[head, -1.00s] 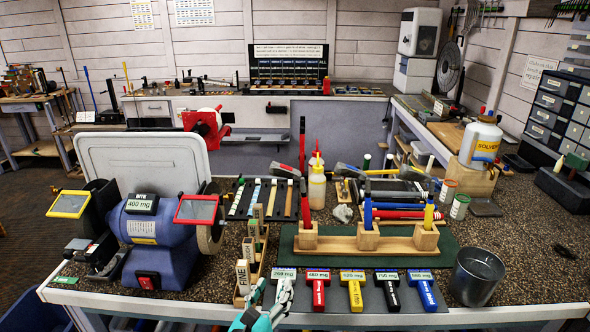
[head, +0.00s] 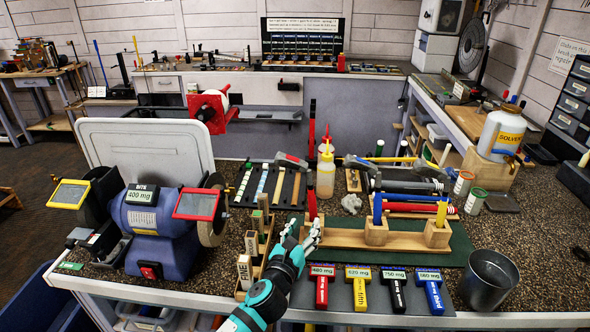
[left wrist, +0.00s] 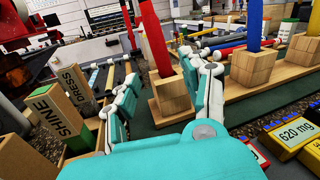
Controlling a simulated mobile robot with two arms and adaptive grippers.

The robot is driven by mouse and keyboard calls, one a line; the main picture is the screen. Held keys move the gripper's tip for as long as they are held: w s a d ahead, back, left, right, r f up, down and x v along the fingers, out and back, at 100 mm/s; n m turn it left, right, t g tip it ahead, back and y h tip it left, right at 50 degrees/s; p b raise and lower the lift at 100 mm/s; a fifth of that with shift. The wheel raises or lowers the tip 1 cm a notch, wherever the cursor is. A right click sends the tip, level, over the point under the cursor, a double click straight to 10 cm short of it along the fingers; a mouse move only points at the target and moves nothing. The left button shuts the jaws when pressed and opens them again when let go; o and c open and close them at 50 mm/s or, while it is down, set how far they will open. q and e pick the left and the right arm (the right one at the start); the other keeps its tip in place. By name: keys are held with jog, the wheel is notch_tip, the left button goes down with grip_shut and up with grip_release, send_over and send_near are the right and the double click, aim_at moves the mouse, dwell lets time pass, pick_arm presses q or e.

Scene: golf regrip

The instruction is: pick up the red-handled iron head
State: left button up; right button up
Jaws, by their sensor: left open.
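A red handle (head: 312,204) stands upright in the left block of a wooden rack (head: 340,240) on a green mat; it also shows in the left wrist view (left wrist: 154,38). I cannot make out an iron head on it. My left gripper (head: 302,232) is open and empty in front of the left block, above the bench. In the left wrist view, the red handle and its block show between the open fingers (left wrist: 166,84), beyond the fingertips. A red tool with a weight label (head: 321,290) lies in the front row. My right gripper is not in view.
Blue (head: 377,208) and yellow (head: 441,213) handles stand in the rack's other blocks. A blue grinder (head: 155,225) is at left, beside wooden blocks labelled SHINE (left wrist: 55,115) and DRESS. A metal cup (head: 489,280) stands at right.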

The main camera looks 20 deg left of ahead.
aim_at(312, 214)
pick_arm(q)
jog(key=shift+w, duration=0.25)
jog(key=shift+w+r, duration=0.15)
jog(key=shift+w, duration=0.1)
jog(key=w+p, duration=0.1)
jog(key=w, duration=0.2)
jog(key=shift+w+d, duration=0.1)
jog(key=shift+w, duration=0.7)
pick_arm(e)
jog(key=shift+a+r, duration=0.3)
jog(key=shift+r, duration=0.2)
pick_arm(q)
jog(key=shift+s, duration=0.1)
jog(key=shift+c, duration=0.9)
grip_shut()
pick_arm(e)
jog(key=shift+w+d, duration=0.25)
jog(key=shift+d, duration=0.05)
